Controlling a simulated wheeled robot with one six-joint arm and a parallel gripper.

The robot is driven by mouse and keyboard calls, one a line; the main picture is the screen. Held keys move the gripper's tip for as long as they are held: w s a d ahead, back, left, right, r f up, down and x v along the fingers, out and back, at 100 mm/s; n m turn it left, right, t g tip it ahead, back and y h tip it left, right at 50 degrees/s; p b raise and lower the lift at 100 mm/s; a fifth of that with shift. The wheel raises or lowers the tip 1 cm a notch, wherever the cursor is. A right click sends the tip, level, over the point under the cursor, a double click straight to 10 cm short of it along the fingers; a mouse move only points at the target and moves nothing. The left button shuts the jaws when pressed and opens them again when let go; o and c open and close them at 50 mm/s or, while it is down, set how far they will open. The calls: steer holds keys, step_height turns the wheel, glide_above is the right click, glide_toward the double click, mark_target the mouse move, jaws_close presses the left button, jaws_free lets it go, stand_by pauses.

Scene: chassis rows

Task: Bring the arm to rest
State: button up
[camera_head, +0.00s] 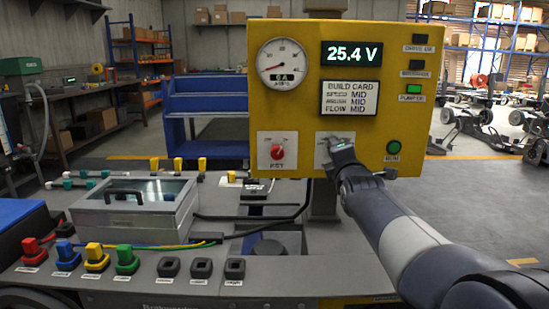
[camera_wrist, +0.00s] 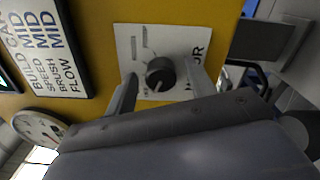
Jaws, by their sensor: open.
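My gripper (camera_head: 340,148) is at the front of the yellow control panel (camera_head: 405,45), with my arm reaching in from the lower right. In the wrist view my gripper (camera_wrist: 161,76) is open. Its fingers stand on either side of a black round knob (camera_wrist: 160,73) on a white plate (camera_wrist: 150,42), with a gap between each finger and the knob. I cannot tell how close the fingertips are to the plate. In the head view my gripper hides the knob.
The panel carries a red key switch (camera_head: 277,152), a green button (camera_head: 394,147), a dial gauge (camera_head: 283,62) and a display reading 25.4 V (camera_head: 351,53). Below left are a clear-lidded box (camera_head: 135,205) and several coloured connectors (camera_head: 97,257).

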steer(key=m+p, duration=1)
steer(key=m, duration=0.9)
steer(key=shift+a+f+m+p, duration=0.1)
steer(key=shift+m+p, duration=0.25)
steer(key=shift+m, duration=0.05)
steer(key=shift+f, duration=0.1)
